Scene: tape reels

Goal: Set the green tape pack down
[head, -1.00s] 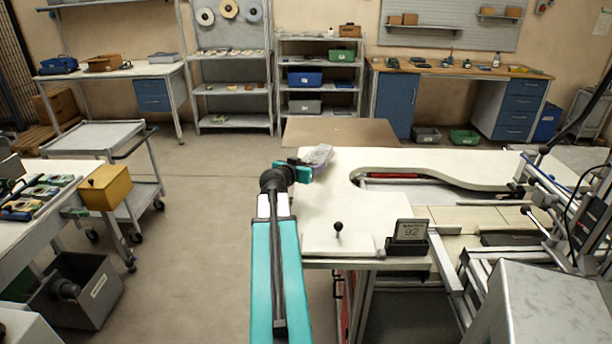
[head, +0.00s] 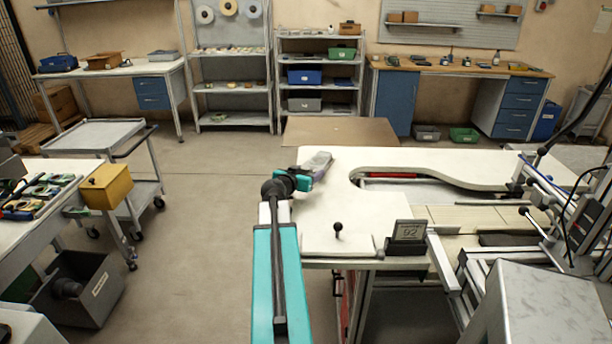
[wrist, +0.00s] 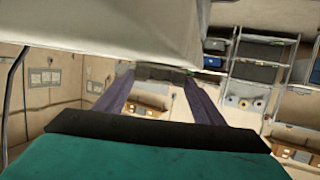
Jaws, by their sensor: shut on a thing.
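My gripper (head: 319,161) is over the left end of the white bench top (head: 345,205), near its far corner. In the wrist view its two purple-grey fingers (wrist: 160,82) reach forward, with a dark greenish thing between their tips, which I take to be the green tape pack (wrist: 160,73). In the head view I cannot make out the pack apart from the fingers. I cannot tell whether it touches the bench top.
A black knob (head: 338,227) and a dark sign reading 92 (head: 408,231) stand at the near edge of the bench. A curved cutout with a red bar (head: 390,175) lies to the right. The bench top between is clear.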

